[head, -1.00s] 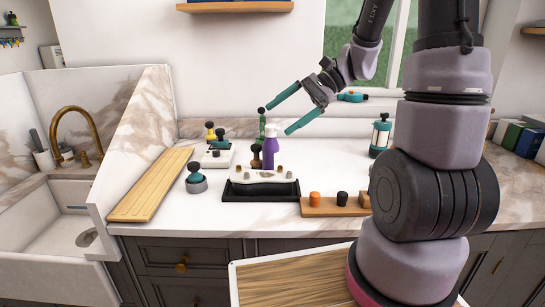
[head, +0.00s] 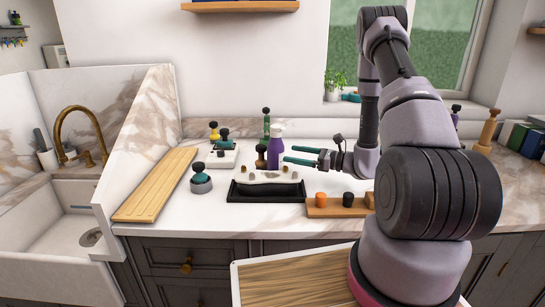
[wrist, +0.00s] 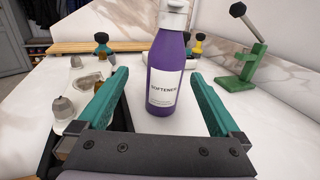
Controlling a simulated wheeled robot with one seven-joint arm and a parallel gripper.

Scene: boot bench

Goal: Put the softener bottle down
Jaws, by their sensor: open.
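The softener bottle (head: 275,148) is purple with a white cap and a white label. It stands upright on the white counter, behind the black tray, and its label reads "SOFTENER" in the wrist view (wrist: 165,75). My gripper (head: 288,155) is open, its teal fingers level and pointing left at the bottle from its right side. In the wrist view the bottle stands just ahead of the gap between the fingertips, with clear space on both sides. No finger appears to touch it.
The black tray (head: 265,196) lies in front of the bottle. A wooden block (head: 335,212) with knobs lies right of it. A green press-like tool (wrist: 243,65) stands behind the bottle, and a dark-knobbed stamp (head: 261,157) close to its left. A wooden board (head: 157,185) lies further left.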

